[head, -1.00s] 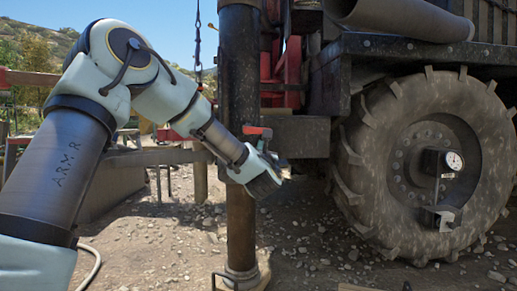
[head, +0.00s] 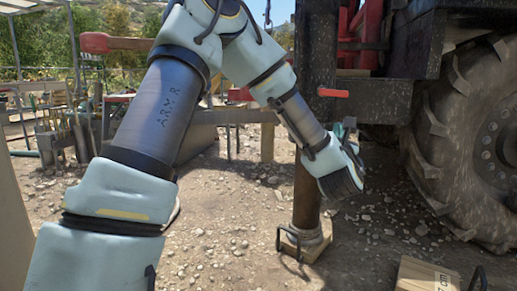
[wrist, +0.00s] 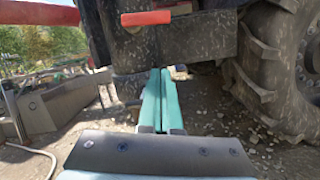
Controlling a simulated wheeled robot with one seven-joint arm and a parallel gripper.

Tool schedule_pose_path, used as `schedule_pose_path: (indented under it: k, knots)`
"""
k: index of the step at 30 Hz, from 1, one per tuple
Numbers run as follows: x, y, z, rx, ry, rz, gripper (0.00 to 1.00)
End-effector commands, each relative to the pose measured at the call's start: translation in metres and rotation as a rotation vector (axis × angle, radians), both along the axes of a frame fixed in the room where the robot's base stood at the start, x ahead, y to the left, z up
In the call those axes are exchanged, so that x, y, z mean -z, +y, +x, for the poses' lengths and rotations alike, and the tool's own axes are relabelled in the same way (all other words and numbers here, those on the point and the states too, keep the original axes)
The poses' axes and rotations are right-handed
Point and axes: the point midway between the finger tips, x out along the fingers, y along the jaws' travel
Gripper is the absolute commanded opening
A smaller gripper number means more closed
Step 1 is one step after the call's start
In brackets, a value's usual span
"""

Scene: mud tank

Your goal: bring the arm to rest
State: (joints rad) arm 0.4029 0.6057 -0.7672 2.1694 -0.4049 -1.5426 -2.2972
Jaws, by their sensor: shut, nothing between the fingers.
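My arm (head: 170,115) reaches out from the lower left, bends at an elbow near the top edge, and slopes down to the right. My gripper (head: 348,132) is in front of the dark post by the truck, below a red handle (head: 333,93). In the wrist view, its two teal fingers (wrist: 160,88) lie side by side, shut, with nothing between them. The red handle (wrist: 146,18) shows there beyond and above the fingertips, apart from them in the picture.
A dark post (head: 307,195) stands on a wooden block (head: 305,243). A large muddy wheel (head: 470,130) is at the right. A tool rack (head: 75,135) stands at left. Gravel ground (head: 225,215) is open between.

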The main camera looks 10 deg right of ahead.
Motion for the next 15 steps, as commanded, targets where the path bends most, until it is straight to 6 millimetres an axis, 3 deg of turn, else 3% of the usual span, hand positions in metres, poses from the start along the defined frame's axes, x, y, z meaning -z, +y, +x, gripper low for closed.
schedule_pose_path:
  k: [4,8,11,15]
  knots:
    - [-0.002,0.007,0.010,0.003,-0.027,0.165,0.00]
    - [0.006,0.031,0.029,0.020,-0.088,0.553,0.00]
    - [0.019,0.067,0.043,0.064,-0.141,0.929,0.00]
    - [0.040,0.136,0.050,0.190,-0.199,1.428,0.00]
